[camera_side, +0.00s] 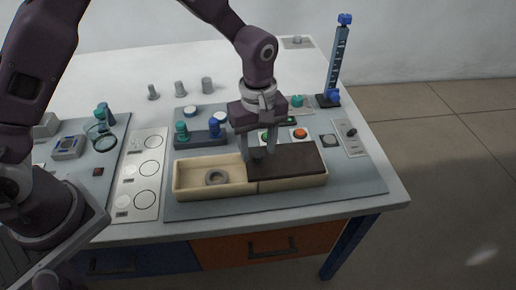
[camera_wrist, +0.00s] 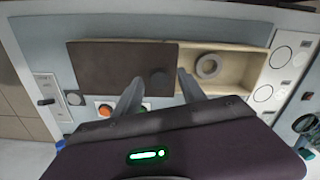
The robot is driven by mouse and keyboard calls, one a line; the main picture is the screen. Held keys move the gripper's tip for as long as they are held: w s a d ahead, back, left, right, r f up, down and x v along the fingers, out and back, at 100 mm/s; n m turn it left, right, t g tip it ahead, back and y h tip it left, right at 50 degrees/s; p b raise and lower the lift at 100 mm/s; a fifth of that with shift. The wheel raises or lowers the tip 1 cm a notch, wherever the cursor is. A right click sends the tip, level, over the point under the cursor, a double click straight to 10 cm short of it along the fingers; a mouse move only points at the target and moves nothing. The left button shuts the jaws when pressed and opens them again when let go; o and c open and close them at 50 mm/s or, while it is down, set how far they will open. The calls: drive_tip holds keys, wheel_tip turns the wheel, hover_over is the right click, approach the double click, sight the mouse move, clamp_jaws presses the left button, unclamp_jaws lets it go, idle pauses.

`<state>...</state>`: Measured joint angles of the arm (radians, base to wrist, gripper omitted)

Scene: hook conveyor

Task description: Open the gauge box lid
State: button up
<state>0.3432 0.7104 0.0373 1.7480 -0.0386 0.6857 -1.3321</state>
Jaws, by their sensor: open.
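The gauge box (camera_side: 213,192) is a long tan tray on the grey mat near the table's front edge. Its dark brown lid (camera_side: 292,160) covers the right part in the side view, and the left part is open with a grey ring (camera_side: 217,182) inside. In the wrist view the lid (camera_wrist: 115,65) is on the left and the ring (camera_wrist: 198,66) on the right.
Behind the box are a dark block (camera_side: 200,139) with teal and blue knobs, and a button panel with an orange button (camera_side: 300,133). A switch plate (camera_side: 349,136) is to the right. A blue-topped post (camera_side: 338,58) stands at the back right. The mat in front is clear.

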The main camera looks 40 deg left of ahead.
wheel_tip(320, 180, up, 5)
drive_tip(key=shift+r, duration=0.5)
drive_tip(key=shift+a+r, duration=0.1)
drive_tip(key=shift+r, duration=0.2)
drive_tip(key=s+a+r+m+t, duration=0.2)
drive_tip(key=s+a+r+m, duration=0.15)
drive_tip(key=s+r, duration=0.3)
drive_tip(key=s+a+r+m+t, duration=0.1)
drive_tip(key=s+a+r+m, duration=0.2)
drive_tip(key=s+a+r, duration=0.35)
drive_tip(key=s+a+r+m+t, duration=0.1)
drive_tip(key=s+m, duration=0.4)
drive_tip(key=s, duration=0.5)
drive_tip(key=shift+s+a+r+t, duration=0.15)
drive_tip(key=shift+s+a+t, duration=0.05)
drive_tip(key=shift+a+t, duration=0.6)
